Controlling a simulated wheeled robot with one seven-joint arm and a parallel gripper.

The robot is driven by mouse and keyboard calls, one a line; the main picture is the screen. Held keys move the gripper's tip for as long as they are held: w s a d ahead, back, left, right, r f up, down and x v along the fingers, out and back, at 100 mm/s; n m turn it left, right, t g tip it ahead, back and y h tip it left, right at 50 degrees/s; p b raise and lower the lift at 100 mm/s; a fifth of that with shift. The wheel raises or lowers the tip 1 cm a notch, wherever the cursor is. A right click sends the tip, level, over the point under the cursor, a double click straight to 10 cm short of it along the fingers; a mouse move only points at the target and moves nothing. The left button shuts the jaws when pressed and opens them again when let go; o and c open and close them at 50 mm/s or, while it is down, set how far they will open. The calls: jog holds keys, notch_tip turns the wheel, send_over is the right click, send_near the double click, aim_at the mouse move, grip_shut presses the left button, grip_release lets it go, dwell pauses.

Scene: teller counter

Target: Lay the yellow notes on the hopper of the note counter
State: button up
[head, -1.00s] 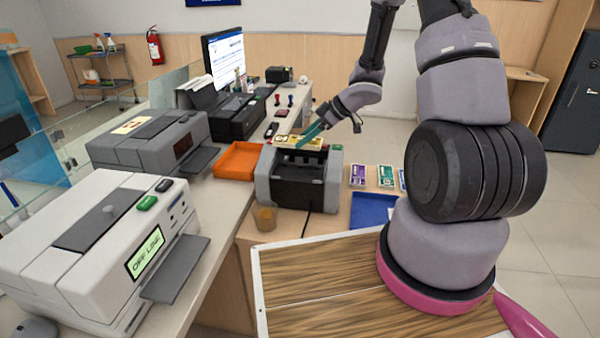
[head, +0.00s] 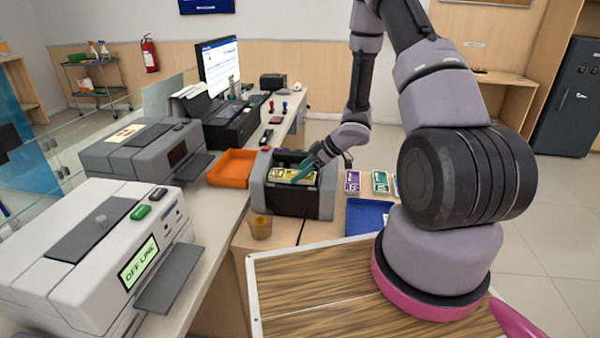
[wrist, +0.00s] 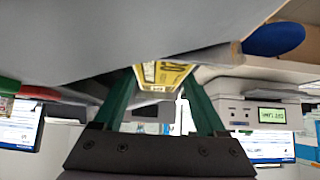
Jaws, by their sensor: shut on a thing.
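The yellow notes (head: 284,174) are a small flat bundle over the front upper part of the note counter (head: 328,190), a grey and black machine. My gripper (head: 302,173), with green fingers, is shut on the notes at their right end. In the wrist view the yellow notes (wrist: 163,74) show between the two green fingers (wrist: 160,98). The counter's hopper is partly hidden by the notes and my gripper. I cannot tell whether the notes touch it.
An orange tray (head: 233,167) stands left of the counter, and a small amber cup (head: 261,227) in front. Purple notes (head: 352,182), green notes (head: 380,182) and a blue tray (head: 368,217) lie to the right. A white printer (head: 75,260) stands at the near left.

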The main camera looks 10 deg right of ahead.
jog(key=shift+f, duration=0.15)
jog(key=o, duration=1.4)
jog(key=shift+o, duration=0.2)
